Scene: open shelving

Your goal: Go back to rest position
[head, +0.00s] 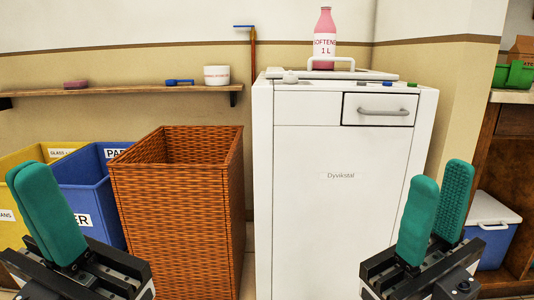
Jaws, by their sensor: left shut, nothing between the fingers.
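My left gripper (42,198) is at the lower left, in front of the recycling bins. Its green fingers are together with nothing between them. My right gripper (437,203) is at the lower right, in front of the right side of the white washing machine. Its green fingers stand apart with a gap between them, and it holds nothing.
The white machine (330,220) has a pink softener bottle (325,25) on top. A wicker basket (180,225) stands to its left, beside blue (85,180) and yellow (28,158) bins. A wall shelf (130,89) holds small items. A cooler (490,225) stands at right.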

